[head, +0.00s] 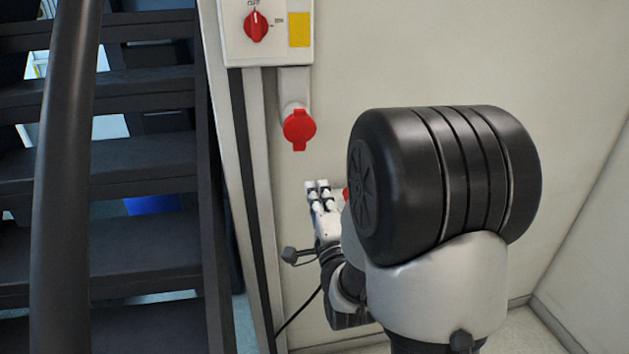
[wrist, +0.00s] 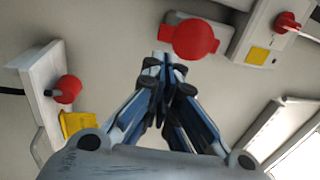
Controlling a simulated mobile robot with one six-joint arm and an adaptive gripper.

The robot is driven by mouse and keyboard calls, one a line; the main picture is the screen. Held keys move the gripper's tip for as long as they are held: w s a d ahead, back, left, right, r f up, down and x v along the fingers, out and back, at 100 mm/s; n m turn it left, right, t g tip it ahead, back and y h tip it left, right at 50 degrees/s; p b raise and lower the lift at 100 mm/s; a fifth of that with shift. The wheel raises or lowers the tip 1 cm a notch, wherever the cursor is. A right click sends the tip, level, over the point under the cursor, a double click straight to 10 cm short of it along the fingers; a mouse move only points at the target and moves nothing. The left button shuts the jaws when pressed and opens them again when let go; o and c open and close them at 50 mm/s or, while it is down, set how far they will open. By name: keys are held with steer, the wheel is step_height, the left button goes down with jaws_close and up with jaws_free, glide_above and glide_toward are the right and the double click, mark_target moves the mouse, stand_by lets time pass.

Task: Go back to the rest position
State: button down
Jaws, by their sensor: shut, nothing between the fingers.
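My gripper (head: 318,188) is in front of the pale wall, below the red socket cover in the head view. In the wrist view my gripper (wrist: 163,62) points toward the wall with its fingertips together and nothing between them. The red socket cover (head: 299,127) hangs under the switch box; in the wrist view the red cover (wrist: 195,39) lies just beyond the fingertips. I cannot tell whether they touch it. My arm hides much of the wall at the right of the head view.
A switch box (head: 238,40) with a red rotary knob (head: 256,26) and yellow label is above. A second box (wrist: 42,88) with a red knob shows at left in the wrist view. Dark stairs (head: 140,180) and a handrail (head: 68,150) stand left. A black cable (head: 298,312) hangs below.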

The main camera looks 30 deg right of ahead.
steer(key=shift+s+a+f, duration=0.15)
steer(key=shift+s+f, duration=0.2)
steer(key=shift+s, duration=0.05)
steer(key=shift+a, duration=0.1)
steer(key=s+a+f+n+g+y, duration=0.35)
steer(key=s+a+n+g, duration=0.35)
steer(key=n, duration=0.4)
steer(key=s+a+f+n+g+y, duration=0.1)
steer(key=s+a+n+g, duration=0.3)
steer(key=s, duration=0.6)
steer(key=s+a+f+n+g+y, duration=0.1)
steer(key=s+a+n+g, duration=0.2)
steer(key=s+n, duration=0.3)
steer(key=s+g, duration=0.1)
steer(key=s, duration=0.3)
steer(key=shift+s+a, duration=0.4)
